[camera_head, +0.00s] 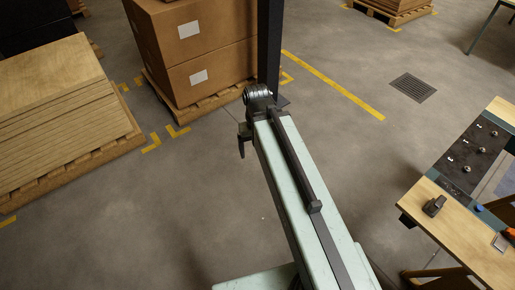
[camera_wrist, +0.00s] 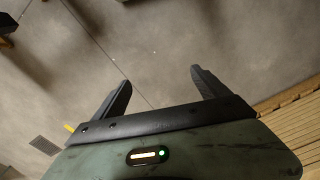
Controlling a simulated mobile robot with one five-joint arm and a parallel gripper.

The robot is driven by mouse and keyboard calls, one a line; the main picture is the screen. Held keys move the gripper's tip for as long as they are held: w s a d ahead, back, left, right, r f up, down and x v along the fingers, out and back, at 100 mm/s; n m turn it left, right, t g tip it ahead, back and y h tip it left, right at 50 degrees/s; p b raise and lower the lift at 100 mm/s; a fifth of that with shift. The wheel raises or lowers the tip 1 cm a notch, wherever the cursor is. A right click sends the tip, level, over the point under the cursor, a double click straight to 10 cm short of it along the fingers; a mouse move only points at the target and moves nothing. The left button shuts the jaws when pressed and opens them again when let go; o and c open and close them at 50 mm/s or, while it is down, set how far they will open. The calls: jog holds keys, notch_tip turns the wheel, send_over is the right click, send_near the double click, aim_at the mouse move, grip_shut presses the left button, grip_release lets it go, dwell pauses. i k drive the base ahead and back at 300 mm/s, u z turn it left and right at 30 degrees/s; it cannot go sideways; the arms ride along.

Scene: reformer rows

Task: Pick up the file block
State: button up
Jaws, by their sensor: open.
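A small dark block-shaped object (camera_head: 434,206) lies on the wooden top of the workbench (camera_head: 464,232) at the right of the head view. It may be the file block, but it is too small to be sure. My gripper (camera_wrist: 161,76) is open and empty in the wrist view, with its two dark fingers apart over bare floor. In the head view, the end of my arm is up in the middle, well left of the bench. The dark object is not visible in the wrist view.
The bench also holds a dark panel with knobs (camera_head: 470,152), a small blue item (camera_head: 478,208) and an orange item (camera_head: 511,233). Stacked boards (camera_head: 60,115) and cartons (camera_head: 205,60) on pallets stand left and behind. The floor between arm and bench is clear.

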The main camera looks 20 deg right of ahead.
aim_at(432, 208)
jog(key=z, duration=2.3)
jog(key=k, duration=0.45)
jog(key=z, duration=0.1)
jog(key=i, duration=0.5)
jog(key=u, duration=1.8)
jog(key=k, duration=0.5)
jog(key=u, duration=0.1)
